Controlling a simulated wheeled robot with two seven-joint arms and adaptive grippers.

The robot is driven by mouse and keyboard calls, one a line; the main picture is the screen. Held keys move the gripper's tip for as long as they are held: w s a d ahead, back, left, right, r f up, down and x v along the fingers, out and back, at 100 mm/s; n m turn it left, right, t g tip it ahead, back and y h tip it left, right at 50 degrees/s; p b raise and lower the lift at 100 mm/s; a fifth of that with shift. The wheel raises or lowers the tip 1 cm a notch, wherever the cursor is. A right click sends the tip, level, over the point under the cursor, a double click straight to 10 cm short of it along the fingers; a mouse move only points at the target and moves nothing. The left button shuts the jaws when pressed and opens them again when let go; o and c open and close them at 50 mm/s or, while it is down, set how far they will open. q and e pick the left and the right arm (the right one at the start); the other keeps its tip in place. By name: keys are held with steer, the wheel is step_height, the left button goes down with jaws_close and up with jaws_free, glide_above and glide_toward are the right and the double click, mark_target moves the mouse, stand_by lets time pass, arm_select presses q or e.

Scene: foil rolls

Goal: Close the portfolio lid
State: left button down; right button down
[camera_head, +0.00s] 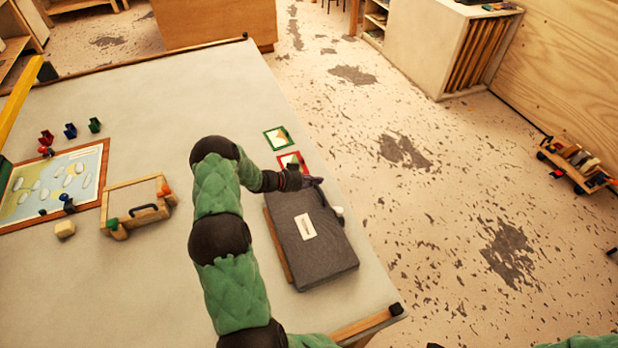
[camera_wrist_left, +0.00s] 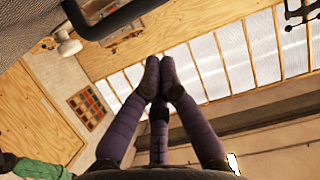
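The portfolio (camera_head: 325,255) is a dark grey fabric case with a white label, lying near the table's right edge. Its grey top looks flat or nearly so; I cannot tell whether a gap remains under the lid. My right gripper is not in view.
Red and green framed cards (camera_head: 277,138) lie beyond the portfolio. A small white object (camera_head: 338,211) is at its right edge. A wooden frame with a black handle (camera_head: 144,212) and a map board (camera_head: 60,180) lie left on the table (camera_head: 170,95).

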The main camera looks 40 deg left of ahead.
mark_target(316, 196)
arm_select(q)
steer(key=shift+s+a+f, duration=0.1)
steer(key=shift+s+f, duration=0.05)
steer(key=shift+f, duration=1)
step_height(316, 196, down, 2)
steer(key=shift+f+b, duration=0.2)
steer(key=shift+b, duration=0.85)
steer(key=shift+d, duration=0.2)
